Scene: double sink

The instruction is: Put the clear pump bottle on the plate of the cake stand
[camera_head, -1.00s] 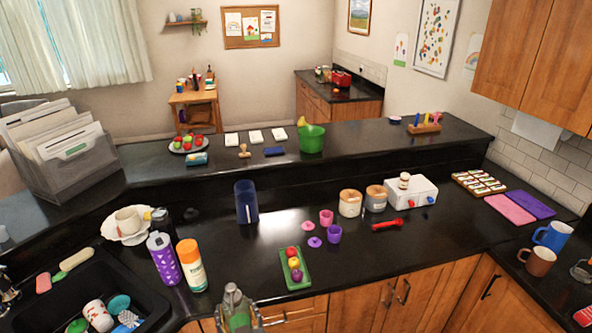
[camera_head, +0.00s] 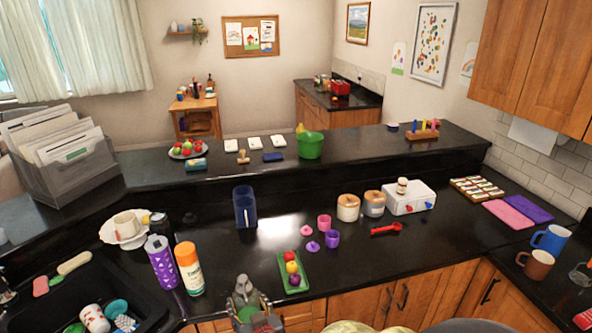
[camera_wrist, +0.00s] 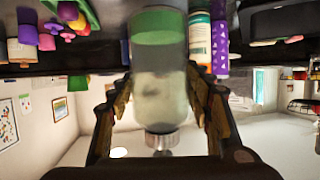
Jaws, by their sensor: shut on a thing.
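The clear pump bottle (camera_wrist: 160,95) has green at its base and a metallic pump top. My gripper (camera_wrist: 162,105) is shut on it, one finger on each side; the wrist view is upside down, so the pump points down in the picture. In the head view my gripper (camera_head: 252,314) is at the bottom edge, in front of the counter, with part of the bottle (camera_head: 245,316) showing.
A purple bottle (camera_head: 161,264) and an orange-capped bottle (camera_head: 189,271) stand between my gripper and the dish. The sink (camera_head: 50,300) is at lower left. A green tray (camera_head: 281,275) lies right of my gripper.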

